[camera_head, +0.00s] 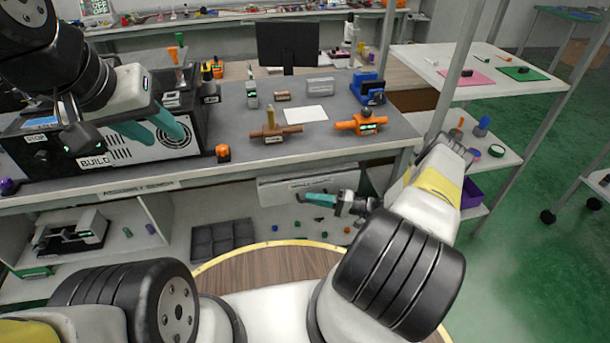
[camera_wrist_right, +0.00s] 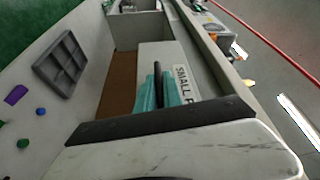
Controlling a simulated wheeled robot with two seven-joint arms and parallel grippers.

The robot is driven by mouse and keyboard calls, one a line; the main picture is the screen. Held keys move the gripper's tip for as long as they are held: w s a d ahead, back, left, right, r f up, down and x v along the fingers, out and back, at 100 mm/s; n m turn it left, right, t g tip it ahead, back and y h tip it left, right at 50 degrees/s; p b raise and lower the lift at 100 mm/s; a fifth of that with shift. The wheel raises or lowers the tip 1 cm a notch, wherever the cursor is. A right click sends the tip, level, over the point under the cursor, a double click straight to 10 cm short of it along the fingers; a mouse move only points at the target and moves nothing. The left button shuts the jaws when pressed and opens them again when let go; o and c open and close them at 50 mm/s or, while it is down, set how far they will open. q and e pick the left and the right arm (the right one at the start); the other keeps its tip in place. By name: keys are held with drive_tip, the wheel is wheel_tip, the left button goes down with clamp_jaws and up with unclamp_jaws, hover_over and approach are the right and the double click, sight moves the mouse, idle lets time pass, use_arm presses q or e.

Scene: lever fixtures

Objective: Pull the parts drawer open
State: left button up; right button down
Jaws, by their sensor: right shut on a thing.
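The parts drawer (camera_head: 280,190) is a pale grey box front under the workbench's front edge, with a label reading "SMALL P…" in the right wrist view (camera_wrist_right: 182,72). My right gripper (camera_head: 316,199) is at the drawer front, its teal fingers shut on the dark bar handle (camera_wrist_right: 157,72). The fingers hide part of the handle and label. I cannot tell how far the drawer stands out. My left gripper (camera_head: 158,130) is open and empty, held above the bench in front of the dark machine.
The bench (camera_head: 235,125) carries a dark machine (camera_head: 110,140), an orange valve fixture (camera_head: 360,123) and a brown one (camera_head: 276,131). A dark divided tray (camera_head: 221,240) and small coloured parts lie on the shelf below. A round wooden table edge (camera_head: 250,262) is close to my body.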

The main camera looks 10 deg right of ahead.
drive_tip(key=s, duration=2)
drive_tip(key=shift+d, duration=0.35)
drive_tip(key=shift+s, duration=0.1)
drive_tip(key=c, duration=1.5)
unclamp_jaws()
drive_tip(key=v, duration=0.7)
drive_tip(key=shift+d, duration=0.4)
drive_tip(key=shift+s+f, duration=0.1)
drive_tip(key=shift+s, duration=0.05)
